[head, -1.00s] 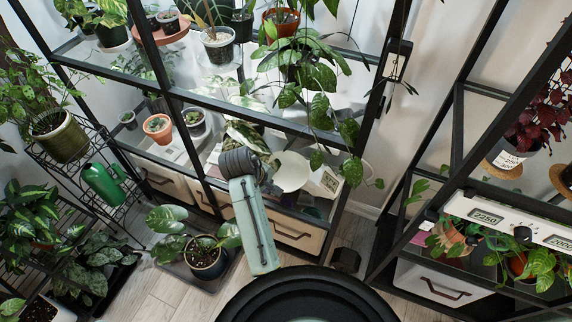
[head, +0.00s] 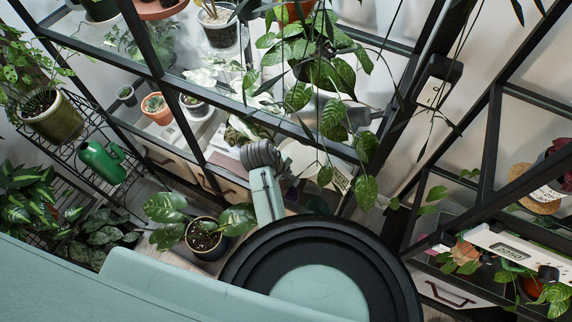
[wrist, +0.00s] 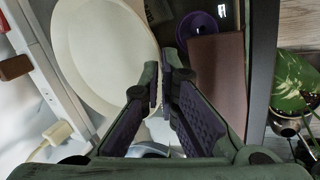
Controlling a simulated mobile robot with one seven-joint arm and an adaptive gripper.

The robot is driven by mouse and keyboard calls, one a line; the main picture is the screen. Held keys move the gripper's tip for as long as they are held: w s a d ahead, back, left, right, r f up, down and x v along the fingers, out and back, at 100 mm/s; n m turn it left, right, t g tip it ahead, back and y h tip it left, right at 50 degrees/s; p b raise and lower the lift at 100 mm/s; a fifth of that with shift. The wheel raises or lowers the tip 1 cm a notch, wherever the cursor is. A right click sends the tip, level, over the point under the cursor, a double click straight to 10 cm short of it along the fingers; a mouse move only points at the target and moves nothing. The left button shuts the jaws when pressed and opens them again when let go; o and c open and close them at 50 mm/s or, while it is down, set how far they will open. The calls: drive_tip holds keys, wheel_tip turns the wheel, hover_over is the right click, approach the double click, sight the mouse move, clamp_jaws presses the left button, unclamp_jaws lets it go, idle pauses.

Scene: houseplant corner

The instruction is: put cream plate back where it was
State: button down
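The cream plate (wrist: 95,50) fills the left of the wrist view as a large tilted oval. Its right rim runs down to my fingers. In the head view a small part of the plate (head: 301,156) shows behind my gripper (head: 268,160), at the lower shelf of the black rack. In the wrist view my gripper (wrist: 159,76) has its purple-padded fingers close together with a narrow gap. The left finger overlaps the plate's rim and the right one lies outside it. I cannot tell whether they press on the rim.
A purple round dish (wrist: 201,32) and a brown block (wrist: 217,72) lie right of my fingers. A white cable plug (wrist: 58,132) is at the left. Hanging leaves (head: 335,115) drape before the shelves. A potted plant (head: 208,238) stands on the floor.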

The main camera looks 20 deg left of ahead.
idle(0.3)
drive_tip(key=c, duration=2.3)
unclamp_jaws()
drive_tip(key=shift+f, duration=0.1)
drive_tip(key=shift+o, duration=1.1)
drive_tip(key=v, duration=1.2)
